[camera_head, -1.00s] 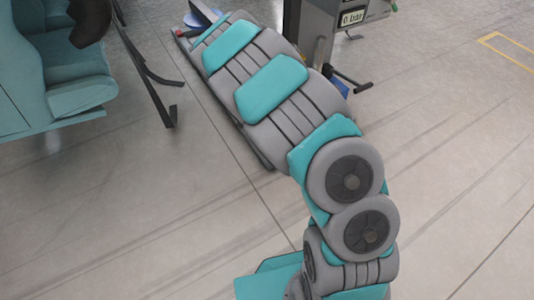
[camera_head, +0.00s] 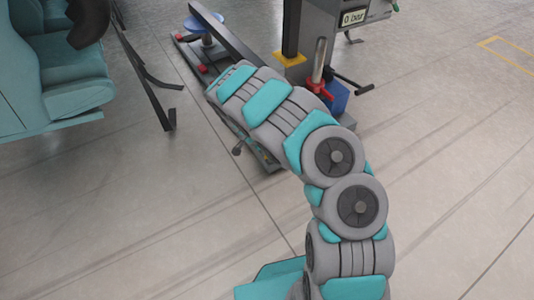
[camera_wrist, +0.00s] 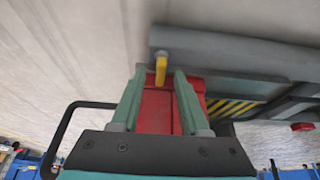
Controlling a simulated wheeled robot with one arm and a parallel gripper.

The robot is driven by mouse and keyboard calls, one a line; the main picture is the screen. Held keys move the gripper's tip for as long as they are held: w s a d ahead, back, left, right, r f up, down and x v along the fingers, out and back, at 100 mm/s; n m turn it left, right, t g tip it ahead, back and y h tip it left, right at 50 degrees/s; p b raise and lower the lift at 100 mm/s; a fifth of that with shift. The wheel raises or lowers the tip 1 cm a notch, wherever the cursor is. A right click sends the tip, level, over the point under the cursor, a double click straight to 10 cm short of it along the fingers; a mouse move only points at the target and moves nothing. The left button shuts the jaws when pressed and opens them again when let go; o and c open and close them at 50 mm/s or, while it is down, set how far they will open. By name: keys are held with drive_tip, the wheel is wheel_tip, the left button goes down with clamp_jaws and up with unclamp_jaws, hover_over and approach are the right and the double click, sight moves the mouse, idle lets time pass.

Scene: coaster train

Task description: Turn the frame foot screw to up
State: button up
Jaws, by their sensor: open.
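In the wrist view my gripper (camera_wrist: 158,76) shows two green fingers spread apart. A red block (camera_wrist: 156,108) shows between them; I cannot tell whether it touches them. A small yellow lever (camera_wrist: 160,68) hangs from the end of a dark grey beam (camera_wrist: 235,55), just beyond the fingertips. I cannot make out for certain which part is the frame foot screw. In the head view my arm covers part of the low dark frame (camera_head: 186,50), and my gripper is hidden there.
The frame carries red knobs, one at its side (camera_head: 203,69). A grey machine post with a gauge (camera_head: 353,18) and a red handle (camera_head: 320,88) stand right of my arm. Teal seats (camera_head: 75,85) are at the left. The floor in front is clear.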

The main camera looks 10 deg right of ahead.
drive_tip(key=shift+d+f, duration=0.1)
drive_tip(key=shift+f, duration=0.2)
drive_tip(key=shift+w, duration=0.1)
clamp_jaws()
idle(0.4)
